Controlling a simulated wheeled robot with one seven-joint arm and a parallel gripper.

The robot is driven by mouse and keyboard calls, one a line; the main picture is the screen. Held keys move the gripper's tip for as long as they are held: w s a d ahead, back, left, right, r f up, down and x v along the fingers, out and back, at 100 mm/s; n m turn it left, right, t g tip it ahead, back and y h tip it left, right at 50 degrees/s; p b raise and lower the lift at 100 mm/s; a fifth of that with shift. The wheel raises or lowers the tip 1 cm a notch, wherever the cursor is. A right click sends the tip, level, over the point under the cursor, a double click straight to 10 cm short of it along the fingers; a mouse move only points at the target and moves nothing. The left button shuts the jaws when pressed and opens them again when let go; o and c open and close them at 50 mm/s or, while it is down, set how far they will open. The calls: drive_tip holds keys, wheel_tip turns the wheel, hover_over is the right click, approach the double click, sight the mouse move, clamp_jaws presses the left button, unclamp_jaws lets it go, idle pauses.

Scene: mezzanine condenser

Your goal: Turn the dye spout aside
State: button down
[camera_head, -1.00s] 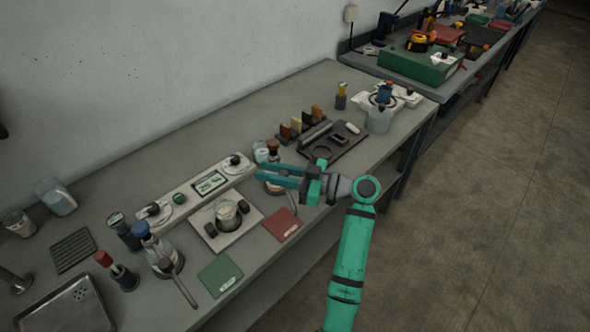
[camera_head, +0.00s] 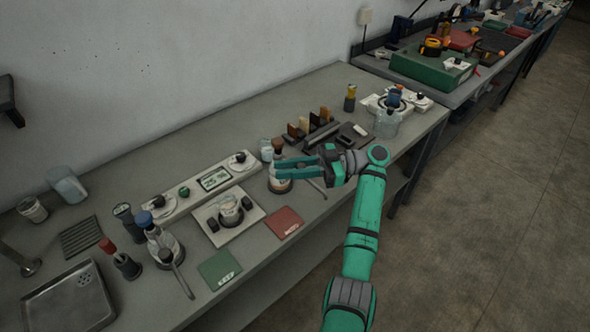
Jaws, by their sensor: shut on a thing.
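A dispenser with a brown cap (camera_head: 278,146) and a pale base (camera_head: 280,186) stands on the bench. A thin grey rod, seemingly its spout (camera_head: 318,188), points right from it, below my gripper. My gripper (camera_head: 275,170) reaches in from the right with both teal fingers at this dispenser, closed on its upper body as far as I can see. The fingers hide the dispenser's middle. I cannot tell by sight which one holds dye.
A white control panel (camera_head: 214,179) lies behind.

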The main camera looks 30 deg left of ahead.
idle(0.4)
drive_tip(key=c, duration=1.5)
unclamp_jaws()
drive_tip(key=shift+c, duration=0.2)
drive_tip(key=v, duration=1)
drive_tip(key=shift+w+d, duration=0.3)
